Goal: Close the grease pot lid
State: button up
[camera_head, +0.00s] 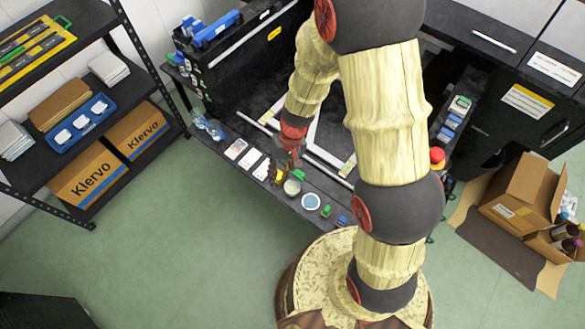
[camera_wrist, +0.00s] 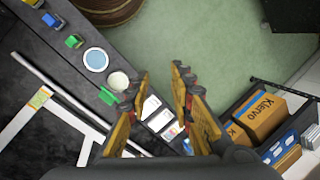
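A round white-rimmed pot with a blue top face (camera_head: 311,201) sits on the narrow dark bench strip; it also shows in the wrist view (camera_wrist: 96,59). Beside it is a smaller round cream-coloured piece (camera_head: 292,187), also in the wrist view (camera_wrist: 118,81). I cannot tell for sure which of the two is the grease pot's body and which its lid. My gripper (camera_head: 281,172) is above the bench strip, close to the cream piece on its left. In the wrist view my gripper (camera_wrist: 160,70) has its yellow fingers apart, with nothing between them.
Green pieces (camera_head: 299,175) (camera_head: 326,211) and a blue piece (camera_head: 342,221) stand near the pot. White cards (camera_head: 249,158) lie to the left. A dark box (camera_head: 240,70) stands behind. Shelves with cartons (camera_head: 88,176) are at left; an open carton (camera_head: 515,195) is at right.

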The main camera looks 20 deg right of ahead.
aim_at(299, 174)
jog(key=w+d+f+b, duration=0.1)
jog(key=w+d+f, duration=0.1)
jog(key=d+f, duration=0.1)
jog(key=w+d+f+m+b, duration=0.1)
jog(key=w+d+f+b, duration=0.1)
jog(key=d+f, duration=0.1)
jog(key=w+d+f+m+h+b, duration=0.1)
jog(key=w+d+f, duration=0.1)
jog(key=d+f, duration=0.1)
jog(key=shift+f, duration=0.4)
jog(key=c, duration=0.5)
jog(key=w+d+f+m, duration=0.1)
jog(key=d, duration=0.1)
jog(key=w+d+f+m+h+b, duration=0.1)
jog(key=w, duration=0.1)
jog(key=w+d+f+m+b, duration=0.1)
jog(key=w+d, duration=0.1)
jog(key=shift+d+f+m+t, duration=0.1)
jog(key=shift+d+m+t, duration=0.2)
jog(key=shift+t, duration=0.1)
grip_shut()
jog(key=w+d+m+h, duration=0.1)
jog(key=w+d+m, duration=0.1)
jog(key=w+m, duration=0.25)
notch_tip(299, 174, down, 10)
jog(key=s+a+b, duration=0.2)
jog(key=b, duration=0.2)
jog(key=shift+s+a+f+m+t+b, duration=0.25)
jog(key=shift+s+m+t+b, duration=0.05)
jog(key=shift+s+m+t, duration=0.1)
